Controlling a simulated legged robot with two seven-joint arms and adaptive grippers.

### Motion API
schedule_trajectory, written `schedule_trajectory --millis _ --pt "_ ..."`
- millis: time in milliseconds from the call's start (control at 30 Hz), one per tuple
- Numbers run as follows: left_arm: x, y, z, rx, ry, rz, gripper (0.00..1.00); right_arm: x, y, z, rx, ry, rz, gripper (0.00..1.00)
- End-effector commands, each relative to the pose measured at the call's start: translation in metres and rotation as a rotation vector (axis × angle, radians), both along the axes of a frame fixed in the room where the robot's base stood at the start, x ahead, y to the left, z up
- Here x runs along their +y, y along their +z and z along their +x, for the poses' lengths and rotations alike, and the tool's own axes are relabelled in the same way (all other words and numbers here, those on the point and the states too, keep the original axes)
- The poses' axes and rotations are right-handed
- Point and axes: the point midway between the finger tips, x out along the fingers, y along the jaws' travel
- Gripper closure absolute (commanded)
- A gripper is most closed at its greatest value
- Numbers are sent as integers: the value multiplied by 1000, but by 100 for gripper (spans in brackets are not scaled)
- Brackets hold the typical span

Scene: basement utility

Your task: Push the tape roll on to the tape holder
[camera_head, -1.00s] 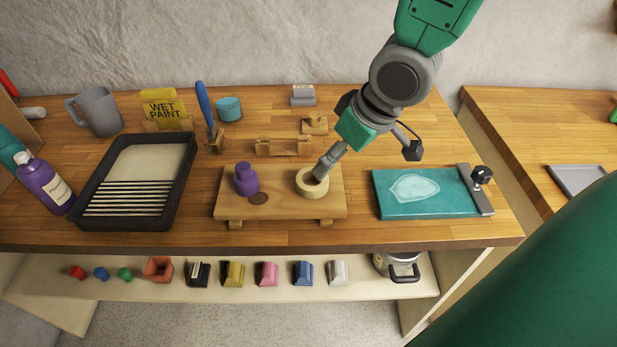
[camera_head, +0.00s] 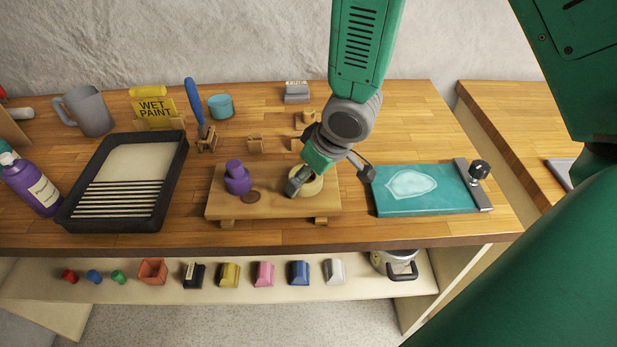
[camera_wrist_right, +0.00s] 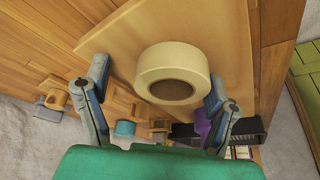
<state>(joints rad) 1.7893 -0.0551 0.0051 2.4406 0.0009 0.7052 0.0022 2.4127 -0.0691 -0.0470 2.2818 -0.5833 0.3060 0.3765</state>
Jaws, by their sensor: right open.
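The cream tape roll (camera_head: 314,187) lies flat on the small raised wooden board (camera_head: 270,207), near its right end. My right gripper (camera_head: 303,182) is open and low at the roll, covering part of it in the head view. My left gripper is not in view.
A teal print plate (camera_head: 425,203) lies to the right, a black tray (camera_head: 165,195) to the left. A blue-handled brush (camera_head: 196,105) and teal cup (camera_head: 220,106) stand behind.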

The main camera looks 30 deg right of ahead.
Motion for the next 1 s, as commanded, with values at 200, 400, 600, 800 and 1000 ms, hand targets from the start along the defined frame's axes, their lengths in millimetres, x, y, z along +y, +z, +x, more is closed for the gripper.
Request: schedule_trajectory --millis 200,400,600,800,1000 --pt "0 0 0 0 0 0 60 5 2 1 0 3 -5 71" --pt "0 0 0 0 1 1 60 2 1 1 -1 3 -2 77" --pt "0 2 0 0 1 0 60 -1 7 1 -4 2 2 77" --pt "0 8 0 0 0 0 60 -1 45 2 -6 1 3 77" --pt "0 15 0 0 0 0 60 2 83 1 -5 3 0 77"
